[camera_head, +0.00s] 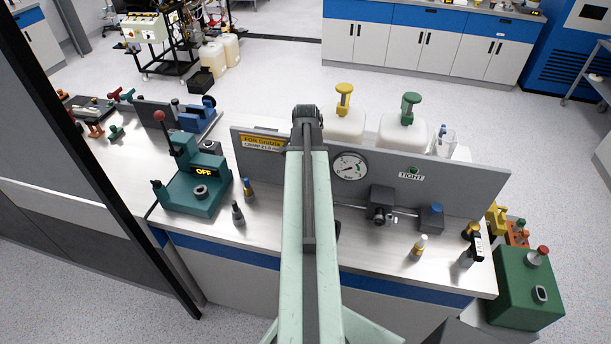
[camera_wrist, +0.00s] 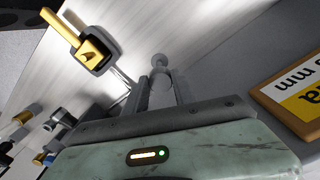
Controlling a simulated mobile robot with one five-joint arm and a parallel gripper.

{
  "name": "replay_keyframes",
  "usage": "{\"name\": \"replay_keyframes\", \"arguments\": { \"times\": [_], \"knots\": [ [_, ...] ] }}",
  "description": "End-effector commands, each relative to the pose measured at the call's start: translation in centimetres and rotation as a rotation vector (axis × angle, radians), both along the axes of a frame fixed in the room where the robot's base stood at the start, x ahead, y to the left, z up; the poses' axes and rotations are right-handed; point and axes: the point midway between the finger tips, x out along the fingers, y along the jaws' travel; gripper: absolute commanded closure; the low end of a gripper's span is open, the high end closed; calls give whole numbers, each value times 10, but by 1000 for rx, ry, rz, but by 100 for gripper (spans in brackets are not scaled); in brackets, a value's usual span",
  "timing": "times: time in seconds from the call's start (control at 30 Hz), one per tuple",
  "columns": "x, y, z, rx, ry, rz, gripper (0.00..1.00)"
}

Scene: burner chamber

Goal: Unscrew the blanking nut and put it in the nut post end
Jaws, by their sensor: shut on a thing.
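In the wrist view my gripper (camera_wrist: 160,88) is shut on a small grey piece (camera_wrist: 158,62) with a rounded end, standing out between the two fingers. It looks like the blanking nut, but its threads and seat cannot be made out. In the head view my arm covers the gripper and this piece, in front of the grey panel (camera_head: 468,185). Several short posts stand on the bench: a dark one (camera_head: 237,213), a blue-topped one (camera_head: 248,189) and a yellow-and-white one (camera_head: 419,248). I cannot tell which is the nut post end.
A gauge (camera_head: 350,167) and a dark valve block (camera_head: 381,206) are right of my arm, with a blue-topped block (camera_head: 432,216) beyond. A teal device reading OFF (camera_head: 198,185) stands left. In the wrist view a yellow-handled fitting (camera_wrist: 95,52) lies close by.

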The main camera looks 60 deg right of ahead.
Motion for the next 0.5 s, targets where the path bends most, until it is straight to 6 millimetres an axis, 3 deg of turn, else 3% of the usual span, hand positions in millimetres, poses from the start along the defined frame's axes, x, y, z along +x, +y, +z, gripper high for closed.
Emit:
{"name": "replay_keyframes", "arguments": {
  "times": [0.5],
  "knots": [
    [-1, -1, -53, 0, 0, 1, 100]
  ]
}}
